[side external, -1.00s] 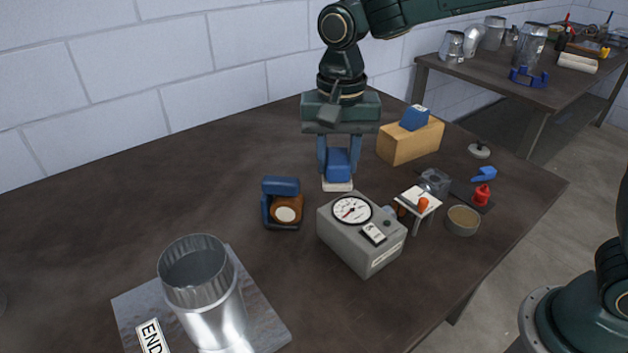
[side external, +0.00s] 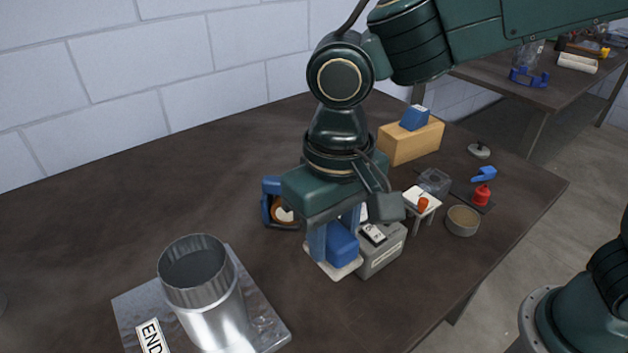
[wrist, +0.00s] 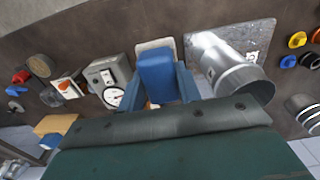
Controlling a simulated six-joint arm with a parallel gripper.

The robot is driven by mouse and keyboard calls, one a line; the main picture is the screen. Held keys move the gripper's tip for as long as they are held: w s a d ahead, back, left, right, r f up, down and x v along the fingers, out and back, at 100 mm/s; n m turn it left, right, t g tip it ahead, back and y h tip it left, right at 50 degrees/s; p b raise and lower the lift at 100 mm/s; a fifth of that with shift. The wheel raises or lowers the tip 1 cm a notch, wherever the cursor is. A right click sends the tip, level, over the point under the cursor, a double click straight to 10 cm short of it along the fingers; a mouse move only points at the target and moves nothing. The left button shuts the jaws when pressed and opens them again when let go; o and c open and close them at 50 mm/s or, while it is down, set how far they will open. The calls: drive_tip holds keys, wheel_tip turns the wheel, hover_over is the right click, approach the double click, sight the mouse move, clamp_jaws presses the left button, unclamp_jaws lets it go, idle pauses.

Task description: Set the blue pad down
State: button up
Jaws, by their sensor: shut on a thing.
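The blue pad (side external: 343,247) has a blue block on top and a flat whitish base. My gripper (side external: 334,236) is shut on its blue block, with one finger on each side. In the side external view it hangs in front of the grey gauge box (side external: 384,256) and partly covers it; its height above the table is hard to tell. In the wrist view the pad (wrist: 157,76) shows between my fingers (wrist: 160,90), with its pale base (wrist: 153,44) pointing away, between the gauge box and the metal duct (wrist: 226,62).
The open metal duct (side external: 208,300) stands on a metal plate (side external: 266,325) with an END label. A blue tape holder (side external: 271,187) is behind my gripper. A wooden block (side external: 400,148), a small white stand (side external: 421,196) and a round tin (side external: 462,220) are to the right.

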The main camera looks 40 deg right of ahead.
wheel_tip(320, 180, down, 20)
drive_tip(key=shift+r, duration=0.1)
idle(1.0)
drive_tip(key=o, duration=1)
drive_tip(key=shift+f, duration=0.2)
drive_tip(key=shift+r, duration=0.1)
wheel_tip(320, 180, up, 12)
drive_tip(key=shift+d+r, duration=0.1)
idle(0.6)
